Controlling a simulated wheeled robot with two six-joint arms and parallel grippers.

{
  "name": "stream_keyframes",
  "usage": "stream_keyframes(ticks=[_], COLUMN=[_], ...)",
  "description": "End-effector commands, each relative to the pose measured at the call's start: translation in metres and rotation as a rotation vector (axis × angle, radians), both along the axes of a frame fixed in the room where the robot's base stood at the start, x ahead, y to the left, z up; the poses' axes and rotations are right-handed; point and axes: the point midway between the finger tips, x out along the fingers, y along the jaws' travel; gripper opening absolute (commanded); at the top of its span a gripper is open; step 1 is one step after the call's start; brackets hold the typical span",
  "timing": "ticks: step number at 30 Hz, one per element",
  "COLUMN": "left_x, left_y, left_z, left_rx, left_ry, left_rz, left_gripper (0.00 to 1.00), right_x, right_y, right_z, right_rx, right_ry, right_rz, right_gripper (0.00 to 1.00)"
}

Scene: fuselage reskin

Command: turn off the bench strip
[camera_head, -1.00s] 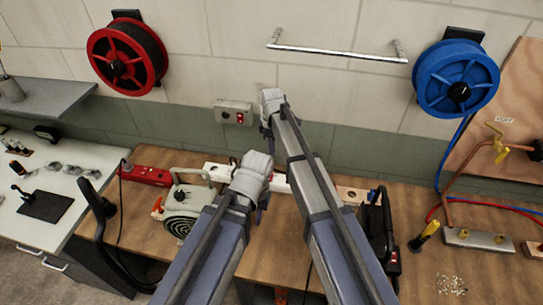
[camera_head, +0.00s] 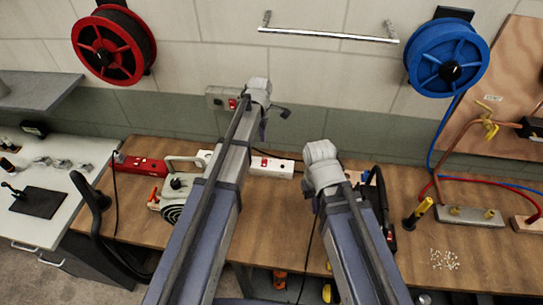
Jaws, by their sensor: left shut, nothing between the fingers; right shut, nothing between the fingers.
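A long white strip (camera_head: 272,168) with a small red switch lies along the back of the wooden bench. My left arm crosses in front of it and hides part of it. A grey wall box (camera_head: 217,97) with red rockers is above the bench. My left gripper (camera_head: 258,92) is shut and empty, in front of the wall beside the box's right end; it covers part of the box. I cannot tell whether they touch. My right gripper (camera_head: 321,166) is shut and empty, lower, to the right of the white strip. The fingertips are mostly hidden behind the wrists.
A red strip (camera_head: 143,166) and a pale machine with a handle (camera_head: 175,190) are left on the bench (camera_head: 420,265). A black-handled tool (camera_head: 384,205) stands right of my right gripper. Red (camera_head: 114,46) and blue (camera_head: 446,58) reels and a bar (camera_head: 328,34) are on the wall.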

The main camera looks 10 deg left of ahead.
Motion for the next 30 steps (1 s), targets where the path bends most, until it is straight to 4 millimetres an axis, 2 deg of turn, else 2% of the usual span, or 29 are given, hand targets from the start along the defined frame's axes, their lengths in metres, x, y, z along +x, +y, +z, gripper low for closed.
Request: stream_keyframes(ticks=[3,17,23,30], left_x=[0.006,0.005,0.007,0.011], left_y=[0.003,0.004,0.003,0.003], left_z=[0.000,-0.003,-0.017,-0.047], left_rx=[-0.006,-0.006,-0.006,-0.006], left_ry=[-0.003,-0.004,-0.004,-0.004], left_rz=[0.040,0.044,0.043,0.043], left_gripper=[0.00,0.00,0.00,0.00], right_x=[-0.006,-0.006,-0.006,-0.006], right_y=[-0.002,-0.002,-0.002,-0.002], right_z=[0.000,-0.003,-0.017,-0.047], right_rx=[-0.003,-0.002,-0.003,-0.004], right_ry=[0.000,0.000,0.000,0.000], right_rz=[-0.021,-0.023,-0.020,-0.014], right_gripper=[0.00,0.00,0.00,0.00])
